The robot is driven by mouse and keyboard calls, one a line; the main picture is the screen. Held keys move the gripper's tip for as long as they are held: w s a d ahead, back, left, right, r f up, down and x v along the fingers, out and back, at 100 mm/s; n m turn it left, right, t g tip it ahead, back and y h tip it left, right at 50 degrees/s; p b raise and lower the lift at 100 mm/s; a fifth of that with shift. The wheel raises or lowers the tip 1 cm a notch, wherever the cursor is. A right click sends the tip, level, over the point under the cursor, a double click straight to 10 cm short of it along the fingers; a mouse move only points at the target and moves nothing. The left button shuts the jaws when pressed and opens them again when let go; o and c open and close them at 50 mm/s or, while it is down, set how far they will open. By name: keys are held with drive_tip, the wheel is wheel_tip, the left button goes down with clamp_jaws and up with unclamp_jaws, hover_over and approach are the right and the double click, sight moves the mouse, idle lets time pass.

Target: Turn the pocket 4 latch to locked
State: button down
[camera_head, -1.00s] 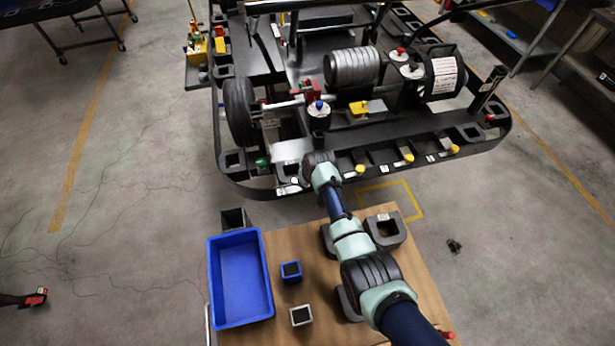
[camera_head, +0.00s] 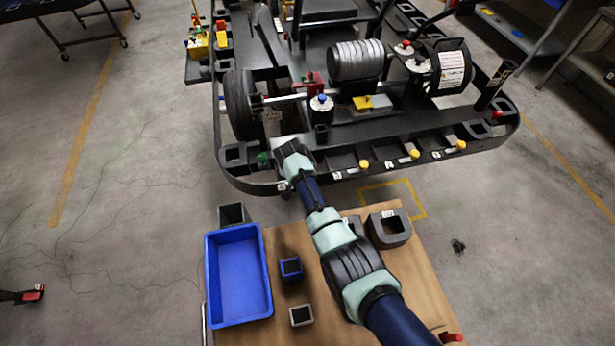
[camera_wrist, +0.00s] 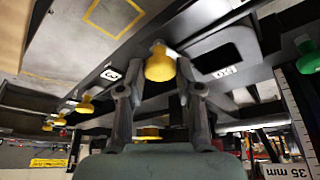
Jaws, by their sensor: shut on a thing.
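The pocket 4 latch shows in the wrist view as a yellow knob (camera_wrist: 159,66) at the rail of the kart stand. My gripper (camera_wrist: 159,82) has one finger on each side of this knob and is shut on it. In the head view my wrist (camera_head: 294,162) reaches the left part of the stand's front rail and hides the fingers and this latch. Three other yellow-knobbed latches (camera_head: 364,164) sit along the rail to the right. I cannot tell the held latch's exact angle.
A green knob (camera_head: 263,160) is left of my wrist. The rail's rectangular pockets (camera_head: 236,153) are close by. Below the arm, a wooden table (camera_head: 400,270) holds a blue bin (camera_head: 240,318), small blocks and a grey U-shaped piece (camera_head: 402,228). Open floor lies left.

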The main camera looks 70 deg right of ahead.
drive_tip(key=shift+f+m+g+b, duration=0.1)
drive_tip(key=shift+m+g+b, duration=0.25)
drive_tip(key=shift+m, duration=0.25)
drive_tip(key=c, duration=0.8)
unclamp_jaws()
drive_tip(key=v, duration=1.2)
drive_tip(key=shift+s, duration=0.1)
